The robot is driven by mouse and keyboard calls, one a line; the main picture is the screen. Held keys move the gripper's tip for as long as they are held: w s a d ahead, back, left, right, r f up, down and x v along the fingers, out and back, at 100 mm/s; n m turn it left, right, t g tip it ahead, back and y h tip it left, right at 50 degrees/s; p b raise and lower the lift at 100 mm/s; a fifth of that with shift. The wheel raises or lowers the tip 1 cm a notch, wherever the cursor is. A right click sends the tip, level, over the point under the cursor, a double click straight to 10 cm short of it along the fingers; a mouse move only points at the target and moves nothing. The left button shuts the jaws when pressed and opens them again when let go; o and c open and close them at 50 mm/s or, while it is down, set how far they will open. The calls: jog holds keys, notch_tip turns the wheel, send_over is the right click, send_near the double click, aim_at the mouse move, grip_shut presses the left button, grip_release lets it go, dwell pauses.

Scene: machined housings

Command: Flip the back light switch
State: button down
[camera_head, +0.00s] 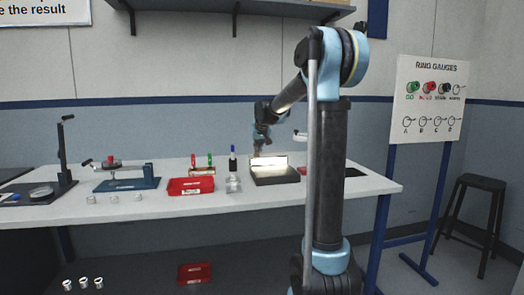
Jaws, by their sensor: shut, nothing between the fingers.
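A lit, glowing panel (268,162) stands upright at the back of a dark box (275,178) on the workbench. I take it for the back light. Its switch is too small to make out or is hidden. My gripper (257,153) points down just above the panel's upper left edge. The gripper is shut, with nothing seen in it. I cannot tell whether it touches the panel or is in front of or behind it.
The white bench (130,205) holds a red tray (190,186), a clear block (233,184) with a dark bottle, a blue fixture (127,184) and several small parts. A shelf (285,8) overhangs the back. A stool (474,215) stands right. The bench's front edge is clear.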

jog(key=shift+a, duration=0.1)
jog(key=shift+w+a+r, duration=0.1)
jog(key=shift+w+r, duration=0.05)
jog(key=shift+w, duration=0.55)
jog(key=shift+r, duration=0.3)
jog(key=r, duration=0.3)
jog(key=shift+s+r, duration=0.3)
jog(key=shift+s, duration=0.1)
jog(key=s+d+r, duration=0.1)
jog(key=s+r, duration=0.4)
jog(key=s, duration=0.3)
jog(key=shift+s+d, duration=0.1)
jog(key=shift+d, duration=0.05)
